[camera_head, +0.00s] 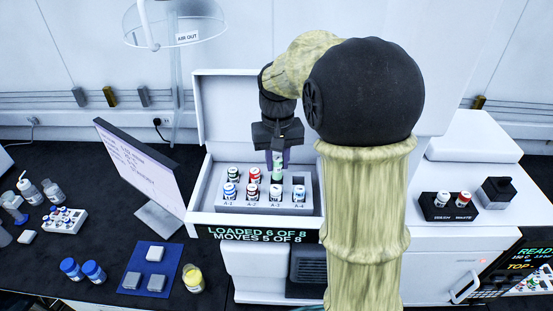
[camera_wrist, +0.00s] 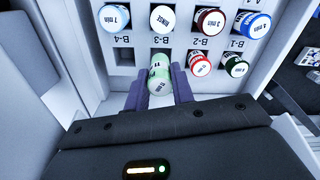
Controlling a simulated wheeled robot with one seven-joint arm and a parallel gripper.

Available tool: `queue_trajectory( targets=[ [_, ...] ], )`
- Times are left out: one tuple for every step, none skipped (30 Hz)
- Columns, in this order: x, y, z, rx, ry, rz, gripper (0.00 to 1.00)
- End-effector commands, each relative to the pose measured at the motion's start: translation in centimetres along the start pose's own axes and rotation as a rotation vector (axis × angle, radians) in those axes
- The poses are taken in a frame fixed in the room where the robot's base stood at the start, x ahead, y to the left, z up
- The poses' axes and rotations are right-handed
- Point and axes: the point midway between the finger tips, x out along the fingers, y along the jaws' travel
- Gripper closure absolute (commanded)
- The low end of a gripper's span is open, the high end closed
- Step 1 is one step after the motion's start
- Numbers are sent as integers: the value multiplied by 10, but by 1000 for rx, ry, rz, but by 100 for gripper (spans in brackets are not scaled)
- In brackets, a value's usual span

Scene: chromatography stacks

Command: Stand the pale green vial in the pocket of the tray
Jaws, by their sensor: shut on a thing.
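My gripper (camera_head: 277,160) points down over the back row of the white tray (camera_head: 222,205). It is shut on the pale green vial (camera_head: 277,172), which also shows between the fingers in the wrist view (camera_wrist: 160,78). The vial looks roughly upright and lines up with the back-row pocket marked B-3. I cannot tell how far its lower end is inside the pocket. The pocket marked B-4 (camera_wrist: 124,56) beside it is empty. A red-capped vial (camera_wrist: 200,65) stands on the other side, in B-2.
Front-row pockets A-1 to A-4 hold capped vials, and a dark green-capped vial (camera_wrist: 235,66) stands in B-1. The raised lid (camera_head: 225,110) is behind the tray. A display (camera_head: 255,235) reads "LOADED 6 OF 8". A black holder (camera_head: 448,208) with two vials is at right.

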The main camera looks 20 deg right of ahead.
Motion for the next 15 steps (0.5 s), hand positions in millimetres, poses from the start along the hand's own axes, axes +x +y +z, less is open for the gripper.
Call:
queue_trajectory(
  targets=[
    [0, 0, -1, 0, -1, 0, 98],
    [0, 0, -1, 0, -1, 0, 98],
    [0, 0, -2, 0, -1, 0, 98],
    [0, 0, -2, 0, -1, 0, 98],
    [0, 0, -2, 0, 0, 0, 98],
    [1, 0, -2, -1, 0, 0, 98],
    [1, 0, -2, -1, 0, 0, 98],
    [1, 0, -2, -1, 0, 0, 98],
    [1, 0, -2, -2, 0, 0, 98],
    [1, -1, -2, -2, 0, 0, 98],
    [1, -1, -2, -2, 0, 0, 98],
    [1, -1, -2, -2, 0, 0, 98],
    [1, -1, -2, -2, 0, 0, 98],
    [2, -1, -2, -2, 0, 0, 98],
    [3, -1, -2, -2, 0, 0, 98]
  ],
)
